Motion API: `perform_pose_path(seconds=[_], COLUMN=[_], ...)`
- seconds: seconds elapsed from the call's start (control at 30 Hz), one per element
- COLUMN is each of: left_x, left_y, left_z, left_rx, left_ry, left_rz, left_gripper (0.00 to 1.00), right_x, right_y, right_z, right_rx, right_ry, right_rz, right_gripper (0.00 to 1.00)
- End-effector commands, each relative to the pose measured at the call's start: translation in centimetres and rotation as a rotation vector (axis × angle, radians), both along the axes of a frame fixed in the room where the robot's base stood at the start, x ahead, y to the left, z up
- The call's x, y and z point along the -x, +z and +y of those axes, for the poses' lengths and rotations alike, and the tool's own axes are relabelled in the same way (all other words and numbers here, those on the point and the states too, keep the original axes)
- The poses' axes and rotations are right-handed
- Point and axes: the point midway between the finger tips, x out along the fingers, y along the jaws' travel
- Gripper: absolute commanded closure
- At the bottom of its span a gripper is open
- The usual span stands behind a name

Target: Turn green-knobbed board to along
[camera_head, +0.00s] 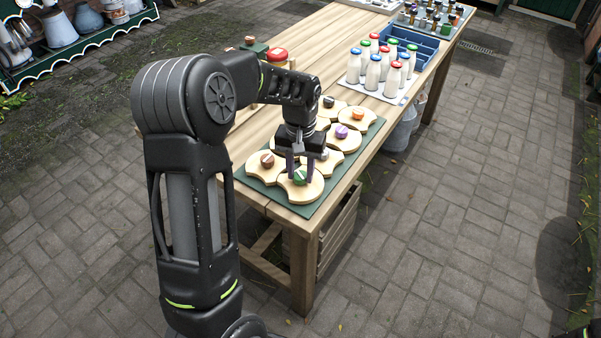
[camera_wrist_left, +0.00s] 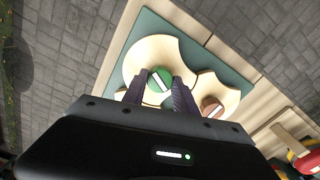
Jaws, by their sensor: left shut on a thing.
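The green-knobbed board (camera_head: 308,190) is a pale wooden board with scooped sides, lying at the near corner of the green mat (camera_head: 330,204). Its round green knob (camera_head: 300,175) has a white stripe across the top. In the left wrist view the board (camera_wrist_left: 146,52) lies beside a brown-knobbed board, and the green knob (camera_wrist_left: 158,80) sits between my fingers, its stripe slanted. My left gripper (camera_head: 306,172) points down over the board and is shut on the green knob. My right gripper is not in view.
Several similar boards with purple (camera_head: 341,131), orange (camera_head: 358,114), brown (camera_head: 267,160) and dark (camera_head: 328,102) knobs crowd the mat. Behind them stand milk bottles (camera_head: 373,75) on a white tray and a blue crate (camera_head: 412,42). A red-lidded item (camera_head: 277,56) stands at the table's left.

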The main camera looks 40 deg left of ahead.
Motion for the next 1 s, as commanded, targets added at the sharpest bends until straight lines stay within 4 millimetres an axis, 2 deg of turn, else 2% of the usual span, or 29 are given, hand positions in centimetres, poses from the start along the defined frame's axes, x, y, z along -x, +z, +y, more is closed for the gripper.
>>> perform_pose_path(seconds=[1.0], left_x=[-0.1], left_y=[0.0], left_z=[0.0], left_rx=[-0.001], left_ry=[-0.937], left_rz=[-0.003], left_gripper=[1.0], right_x=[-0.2], right_y=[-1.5], right_z=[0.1], right_rx=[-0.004], right_ry=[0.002], right_rz=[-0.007], right_gripper=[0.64])
